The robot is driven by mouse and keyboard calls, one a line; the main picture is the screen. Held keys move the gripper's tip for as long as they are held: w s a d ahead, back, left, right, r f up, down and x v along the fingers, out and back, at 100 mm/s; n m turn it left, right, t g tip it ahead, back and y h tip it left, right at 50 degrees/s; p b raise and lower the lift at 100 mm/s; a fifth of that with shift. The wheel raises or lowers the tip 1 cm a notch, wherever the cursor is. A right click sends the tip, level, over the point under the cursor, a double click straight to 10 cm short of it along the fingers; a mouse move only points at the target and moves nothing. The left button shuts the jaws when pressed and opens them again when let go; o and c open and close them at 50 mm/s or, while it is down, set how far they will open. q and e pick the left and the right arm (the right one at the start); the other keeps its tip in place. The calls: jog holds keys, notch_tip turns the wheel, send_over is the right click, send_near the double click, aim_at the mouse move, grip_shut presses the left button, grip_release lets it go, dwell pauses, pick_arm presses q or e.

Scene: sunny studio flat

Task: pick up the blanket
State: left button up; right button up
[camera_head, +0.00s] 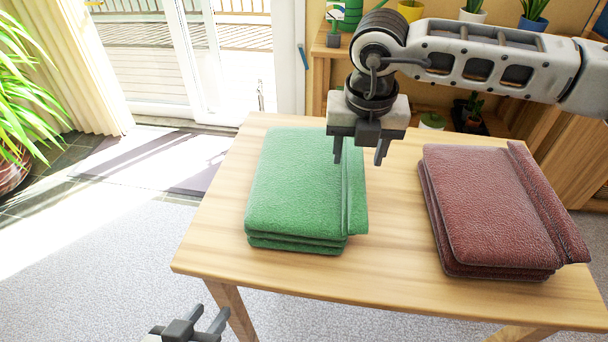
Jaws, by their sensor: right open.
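A folded green blanket (296,184) lies on the left part of the wooden table (395,263). A folded dark red blanket (492,207) lies on the right part of the table. My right gripper (360,155) points down over the far right edge of the green blanket, with its two fingers apart and nothing between them. I cannot tell whether its fingertips touch the blanket. My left gripper (215,322) is low at the bottom edge, in front of the table and away from both blankets. Its two fingers are apart and empty.
A wooden shelf (319,75) with potted plants stands behind the table. A glass door (225,50) is at the back left, and a leafy plant (22,105) at the far left. The tabletop between the blankets is clear.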

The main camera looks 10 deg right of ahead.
jog(key=shift+w+f, duration=0.15)
jog(key=shift+f, duration=0.65)
grip_shut()
dwell(0.7)
jog(key=shift+w+r, duration=0.1)
jog(key=shift+r, duration=0.05)
